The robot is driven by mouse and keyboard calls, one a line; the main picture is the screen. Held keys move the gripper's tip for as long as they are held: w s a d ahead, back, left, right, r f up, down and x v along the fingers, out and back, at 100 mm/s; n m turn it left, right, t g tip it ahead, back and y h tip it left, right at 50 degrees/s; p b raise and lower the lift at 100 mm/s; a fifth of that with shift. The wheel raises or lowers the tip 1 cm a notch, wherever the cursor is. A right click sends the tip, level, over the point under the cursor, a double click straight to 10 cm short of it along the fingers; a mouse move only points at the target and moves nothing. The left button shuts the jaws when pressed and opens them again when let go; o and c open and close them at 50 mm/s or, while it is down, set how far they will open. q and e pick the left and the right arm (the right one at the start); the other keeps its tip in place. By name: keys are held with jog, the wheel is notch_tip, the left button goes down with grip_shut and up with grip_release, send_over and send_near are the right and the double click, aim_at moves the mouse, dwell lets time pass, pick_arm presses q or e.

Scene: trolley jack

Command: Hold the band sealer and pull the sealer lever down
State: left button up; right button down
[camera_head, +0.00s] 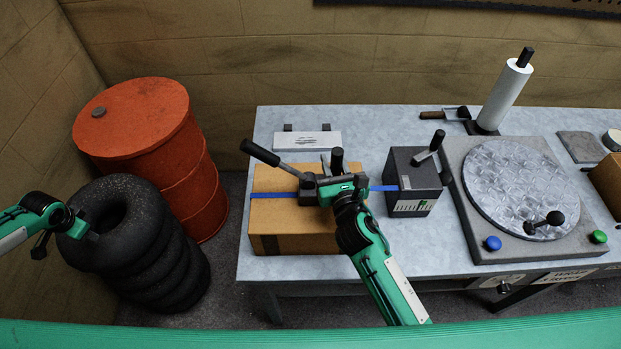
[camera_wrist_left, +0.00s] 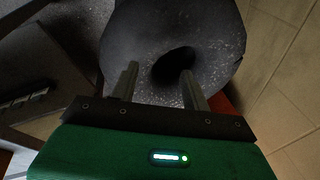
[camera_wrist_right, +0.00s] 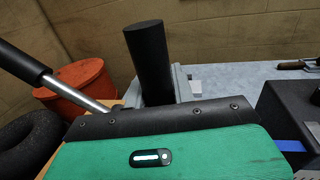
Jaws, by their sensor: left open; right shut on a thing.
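The band sealer (camera_head: 308,190) sits on top of a cardboard box (camera_head: 280,215) with a blue band (camera_head: 262,195) across it. Its lever (camera_head: 261,153) has a black grip and slants up to the left; it also shows at the left of the right wrist view (camera_wrist_right: 25,65). My right gripper (camera_head: 337,172) is shut on the sealer's upright black handle (camera_wrist_right: 148,55), whose top stands out above the fingers. My left gripper (camera_wrist_left: 160,72) is open and empty, away from the sealer, over the stacked tyres (camera_head: 135,230). The sealer's underside is hidden.
A dark box dispenser (camera_head: 412,180) with a crank stands just right of the box on the grey table (camera_head: 370,125). Farther right are a turntable (camera_head: 515,180) and a white roll (camera_head: 505,95). An orange drum (camera_head: 150,125) stands behind the tyres.

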pick_arm(q)
jog(key=w+d+r+m+t, duration=0.1)
jog(key=w+d, duration=0.1)
jog(key=w, duration=0.1)
jog(key=w+d+r+m+t, duration=0.1)
jog(key=w+d+t, duration=0.1)
jog(key=w, duration=0.2)
jog(key=w+d+r+m+t, duration=0.1)
jog(key=w+d+r, duration=0.1)
jog(key=w, duration=0.2)
jog(key=shift+t+h, duration=0.3)
jog(key=shift+h, duration=0.1)
jog(key=w+d+r+m+t+h, duration=0.4)
jog(key=w+d+r+m+t, duration=0.25)
jog(key=w+d+r, duration=0.6)
jog(key=d+r+m+h, duration=0.5)
jog(key=d+m, duration=0.1)
jog(key=d, duration=0.5)
jog(key=m+g+y, duration=0.8)
jog(key=m+g, duration=0.7)
jog(key=m, duration=1.7)
send_near(260, 147)
jog(key=f, duration=0.4)
jog(key=s+f, duration=0.1)
jog(key=f, duration=0.7)
jog(key=shift+s, duration=0.2)
